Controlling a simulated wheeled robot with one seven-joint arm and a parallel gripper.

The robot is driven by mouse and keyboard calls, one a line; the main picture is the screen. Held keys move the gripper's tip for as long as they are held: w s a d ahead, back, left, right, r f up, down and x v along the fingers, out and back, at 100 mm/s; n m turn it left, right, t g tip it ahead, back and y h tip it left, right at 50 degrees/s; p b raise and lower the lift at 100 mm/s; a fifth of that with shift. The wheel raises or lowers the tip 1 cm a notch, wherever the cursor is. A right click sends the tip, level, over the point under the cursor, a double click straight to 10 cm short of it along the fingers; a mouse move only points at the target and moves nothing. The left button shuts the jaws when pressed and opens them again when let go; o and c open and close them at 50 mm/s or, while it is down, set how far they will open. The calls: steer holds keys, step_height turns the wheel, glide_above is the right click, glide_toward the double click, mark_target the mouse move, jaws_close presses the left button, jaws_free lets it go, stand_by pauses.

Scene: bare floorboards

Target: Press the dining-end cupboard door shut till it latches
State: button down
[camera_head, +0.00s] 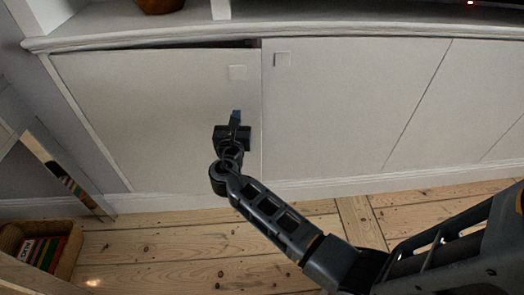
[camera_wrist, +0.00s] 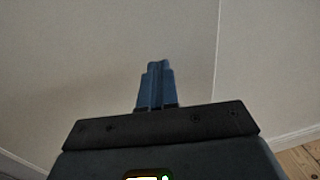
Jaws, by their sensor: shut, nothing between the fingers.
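My gripper (camera_head: 236,115) is shut and empty, in front of the right-hand part of this door, below the pull. In the wrist view, my blue fingertips (camera_wrist: 157,66) point at the pale door face (camera_wrist: 80,80), left of the vertical seam. I cannot tell whether they touch it.
A ledge (camera_head: 350,30) runs above the doors. A basket (camera_head: 45,245) with books stands at lower left. The floorboards (camera_head: 170,250) between are clear.

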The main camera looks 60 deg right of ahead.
steer(key=shift+b+x, duration=0.85)
steer(key=shift+x, duration=3.2)
steer(key=shift+s, duration=0.1)
steer(key=p+v, duration=0.5)
steer(key=v, duration=0.8)
stand_by(0.8)
